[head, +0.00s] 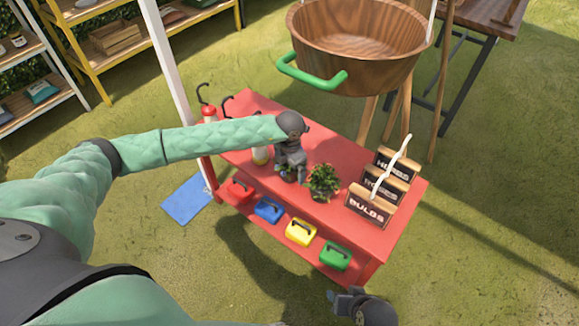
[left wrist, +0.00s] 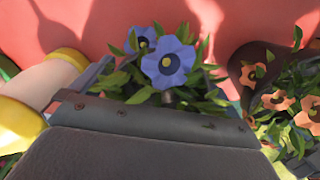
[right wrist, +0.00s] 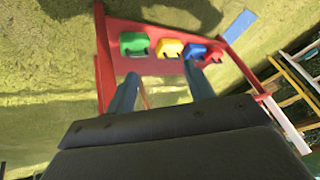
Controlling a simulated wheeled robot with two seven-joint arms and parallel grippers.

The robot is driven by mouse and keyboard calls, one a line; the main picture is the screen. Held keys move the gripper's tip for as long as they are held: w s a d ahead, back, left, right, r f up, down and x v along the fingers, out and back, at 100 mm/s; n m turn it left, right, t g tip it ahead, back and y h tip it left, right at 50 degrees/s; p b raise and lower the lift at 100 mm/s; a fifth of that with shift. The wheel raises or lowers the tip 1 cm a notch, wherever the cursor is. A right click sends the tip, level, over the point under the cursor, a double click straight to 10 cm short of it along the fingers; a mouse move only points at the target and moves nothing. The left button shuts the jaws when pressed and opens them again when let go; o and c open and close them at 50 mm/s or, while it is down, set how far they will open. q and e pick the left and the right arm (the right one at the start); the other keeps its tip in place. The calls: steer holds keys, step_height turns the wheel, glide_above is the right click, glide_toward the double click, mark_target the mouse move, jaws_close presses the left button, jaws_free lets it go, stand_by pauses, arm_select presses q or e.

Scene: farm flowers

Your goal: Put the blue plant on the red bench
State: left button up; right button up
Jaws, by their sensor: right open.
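The blue plant (left wrist: 170,63), with blue flowers and green leaves, shows in the left wrist view between the fingers of my left gripper (left wrist: 165,85). Its pot is hidden, so I cannot tell whether the fingers press on it. In the head view my left gripper (head: 288,172) points down at the top of the red bench (head: 330,152), and hides most of the blue plant. My right gripper (head: 345,299) is low in front of the bench; its fingers stand apart and empty in the right wrist view (right wrist: 163,92).
A potted plant with orange flowers (head: 323,181) stands close right of my left gripper. A wooden tub (head: 360,45) hangs behind. Coloured boxes (head: 300,232) sit on the lower shelf.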

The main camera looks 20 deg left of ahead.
arm_select(q)
steer(key=shift+r, duration=0.1)
arm_select(e)
steer(key=shift+r, duration=0.1)
arm_select(q)
steer(key=shift+r, duration=0.2)
step_height(320, 180, up, 12)
steer(key=shift+f+b, duration=0.15)
steer(key=shift+b, duration=0.7)
arm_select(e)
step_height(320, 180, down, 7)
steer(key=shift+w+a+t, duration=0.25)
steer(key=shift+w+t, duration=0.05)
